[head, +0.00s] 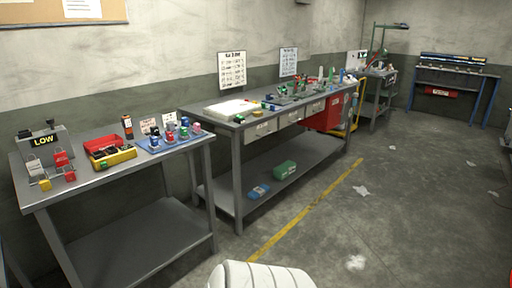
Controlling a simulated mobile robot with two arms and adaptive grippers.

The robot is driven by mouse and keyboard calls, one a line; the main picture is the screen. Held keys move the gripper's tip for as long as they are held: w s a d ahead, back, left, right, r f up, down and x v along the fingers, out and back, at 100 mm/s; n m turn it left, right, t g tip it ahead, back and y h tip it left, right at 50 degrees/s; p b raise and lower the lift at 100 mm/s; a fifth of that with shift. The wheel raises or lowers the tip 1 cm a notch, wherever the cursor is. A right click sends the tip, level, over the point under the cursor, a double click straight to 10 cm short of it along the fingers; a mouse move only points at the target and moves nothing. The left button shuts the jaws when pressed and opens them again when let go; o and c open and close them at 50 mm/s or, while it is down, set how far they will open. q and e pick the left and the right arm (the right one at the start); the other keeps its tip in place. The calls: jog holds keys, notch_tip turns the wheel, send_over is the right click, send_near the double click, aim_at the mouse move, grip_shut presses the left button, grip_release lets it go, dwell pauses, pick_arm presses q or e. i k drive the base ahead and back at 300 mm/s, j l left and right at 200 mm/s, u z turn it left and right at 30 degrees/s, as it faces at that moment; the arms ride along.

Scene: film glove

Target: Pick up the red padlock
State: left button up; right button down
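Several small red and yellow blocks, some with grey metal loops that look like padlock shackles, stand at the left end of the near grey workbench (150,190). One red block, likely a red padlock (62,158), is in front of a grey box with a "LOW" display (44,140); another red block (70,177) is nearer the bench's front. A yellow block (45,185) is beside it. Small coloured items also stand on a blue mat (150,149) farther right. They are too small to tell which is the red padlock. Neither gripper is in view.
A red bin (102,143) and a yellow tray (125,155) stand mid-bench. A longer bench (200,106) with many small items continues right. A white ribbed object (260,275) is at the bottom edge. The concrete floor (400,220) is mostly open, with scattered paper scraps.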

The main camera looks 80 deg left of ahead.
aim_at(69, 177)
jog(key=u, duration=4.1)
